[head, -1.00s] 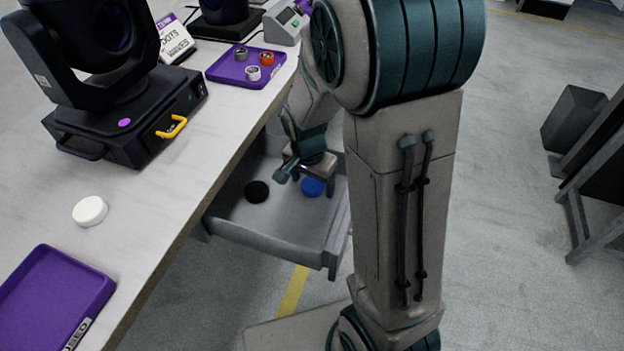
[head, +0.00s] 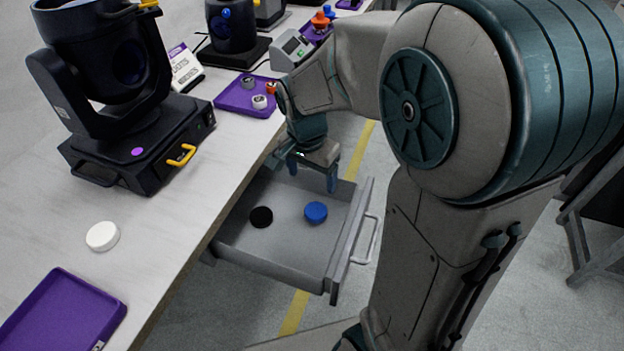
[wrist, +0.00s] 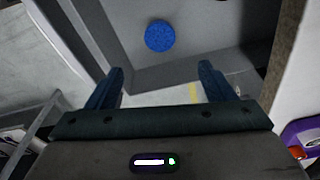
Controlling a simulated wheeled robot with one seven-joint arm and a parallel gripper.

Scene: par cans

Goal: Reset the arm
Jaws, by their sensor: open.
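My gripper (head: 312,178) is above the back part of an open grey drawer (head: 290,258) in the head view. Its two fingers are spread with nothing between them, as the wrist view also shows (wrist: 161,92). A blue round disc (head: 316,212) and a black round disc (head: 261,217) lie apart on the drawer floor. The blue disc also shows in the wrist view (wrist: 160,36), beyond the fingers and untouched. The black disc is not seen in the wrist view.
The worktable (head: 190,225) runs along the left, with a black moving-head light (head: 135,140), a white disc (head: 102,236), an empty purple tray (head: 60,315) and a farther purple tray (head: 238,98) holding small parts. The drawer's handle (head: 366,240) sticks out at its right. Open floor lies beyond.

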